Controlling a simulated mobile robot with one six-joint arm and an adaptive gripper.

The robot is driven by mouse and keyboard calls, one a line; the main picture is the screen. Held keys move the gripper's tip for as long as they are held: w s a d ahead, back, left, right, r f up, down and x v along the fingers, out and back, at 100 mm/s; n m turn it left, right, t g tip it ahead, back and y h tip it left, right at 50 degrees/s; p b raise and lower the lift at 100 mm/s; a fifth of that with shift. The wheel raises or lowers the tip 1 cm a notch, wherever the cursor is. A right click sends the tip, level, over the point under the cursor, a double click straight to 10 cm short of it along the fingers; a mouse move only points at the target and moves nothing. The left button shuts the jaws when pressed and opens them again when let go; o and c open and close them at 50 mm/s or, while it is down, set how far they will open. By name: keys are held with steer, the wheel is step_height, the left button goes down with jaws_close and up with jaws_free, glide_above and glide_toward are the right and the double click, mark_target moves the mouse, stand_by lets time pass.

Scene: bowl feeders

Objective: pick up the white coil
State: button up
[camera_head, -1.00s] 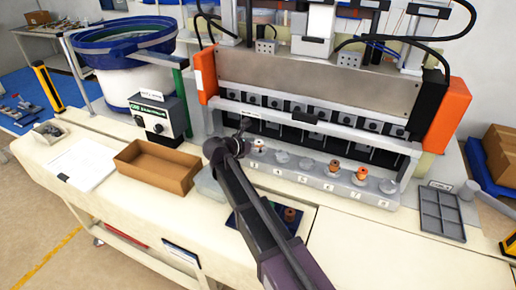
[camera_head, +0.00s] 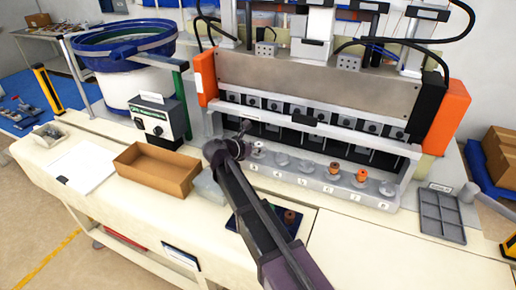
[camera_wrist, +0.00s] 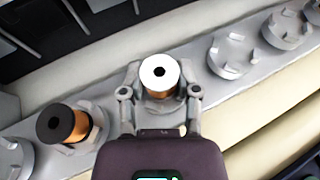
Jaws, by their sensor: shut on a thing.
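The white coil (camera_wrist: 160,73) has a white top disc with a dark centre hole and copper winding below. In the wrist view it sits between the two fingers of my gripper (camera_wrist: 160,92), which is shut on it. It is upright over the grey rail; whether its base touches the holder is hidden. In the head view my gripper (camera_head: 244,136) is at the left end of the rail, small and partly hidden by my arm. A coil with a dark top (camera_wrist: 62,124) stands on the holder to the left in the wrist view.
Empty round holders (camera_wrist: 230,55) lie to the right along the rail. Two copper-coloured coils (camera_head: 333,169) stand farther right. The press machine (camera_head: 310,80) rises close behind the rail. A brown open box (camera_head: 158,168) and a grey compartment tray (camera_head: 440,215) lie on the bench.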

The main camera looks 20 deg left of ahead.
mark_target(258, 145)
steer(key=shift+r, duration=0.15)
step_height(258, 145, up, 3)
steer(key=p, duration=0.3)
steer(key=s, duration=0.5)
steer(key=s+r+p, duration=0.1)
steer(key=s, duration=0.4)
steer(key=s+p, duration=0.1)
steer(key=s, duration=0.5)
steer(key=shift+r, duration=0.35)
